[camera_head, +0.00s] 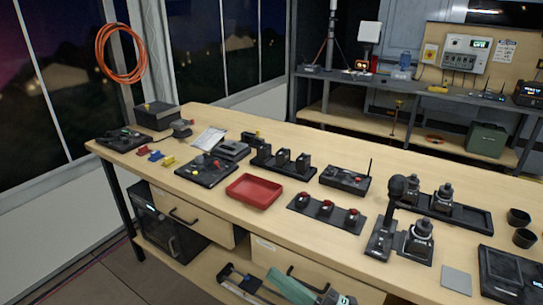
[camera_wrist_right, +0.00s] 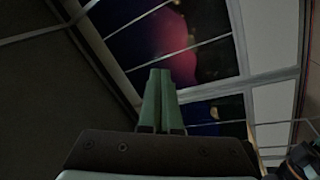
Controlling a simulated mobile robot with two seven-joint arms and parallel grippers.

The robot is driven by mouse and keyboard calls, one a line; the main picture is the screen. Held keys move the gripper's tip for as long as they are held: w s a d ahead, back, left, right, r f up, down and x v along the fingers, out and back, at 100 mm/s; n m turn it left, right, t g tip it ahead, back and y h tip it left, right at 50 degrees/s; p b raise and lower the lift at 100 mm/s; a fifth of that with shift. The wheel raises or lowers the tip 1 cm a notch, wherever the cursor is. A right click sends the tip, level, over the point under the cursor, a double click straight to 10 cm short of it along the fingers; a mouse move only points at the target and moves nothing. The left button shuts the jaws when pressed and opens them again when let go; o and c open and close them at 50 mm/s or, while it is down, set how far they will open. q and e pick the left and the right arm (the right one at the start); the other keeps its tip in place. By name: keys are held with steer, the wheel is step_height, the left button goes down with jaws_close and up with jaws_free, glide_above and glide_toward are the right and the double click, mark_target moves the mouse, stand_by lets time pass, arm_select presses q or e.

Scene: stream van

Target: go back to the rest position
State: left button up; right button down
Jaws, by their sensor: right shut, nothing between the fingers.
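My right gripper (camera_head: 276,276) shows at the bottom edge of the head view, in front of the table's drawers and below the tabletop. Its green fingers are together with nothing between them. In the right wrist view the same fingers (camera_wrist_right: 160,78) stand side by side, touching, with windows and a dark surface beyond. They touch nothing there. My left gripper is not in view.
A long wooden table (camera_head: 290,228) holds a red tray (camera_head: 254,191), several dark devices and two dark cups. Drawers (camera_head: 185,212) and a lower shelf are below its front edge. A second bench (camera_head: 400,128) stands behind.

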steer(key=d+f+m+t+h, duration=0.4)
steer(key=d+f+m+h, duration=0.25)
steer(key=m, duration=0.35)
steer(key=s+d+f+m+g+h, duration=0.3)
steer(key=s+d+f+m+h, duration=0.1)
steer(key=s+f, duration=0.4)
steer(key=s+d+f+m+g+h, duration=0.3)
steer(key=s+f+m, duration=0.3)
steer(key=f, duration=0.6)
steer(key=shift+s+d+m+g+h+p, duration=0.3)
steer(key=shift+s+d+m+h+p, duration=0.1)
steer(key=shift+s+d+h, duration=0.45)
steer(key=shift+a, duration=0.1)
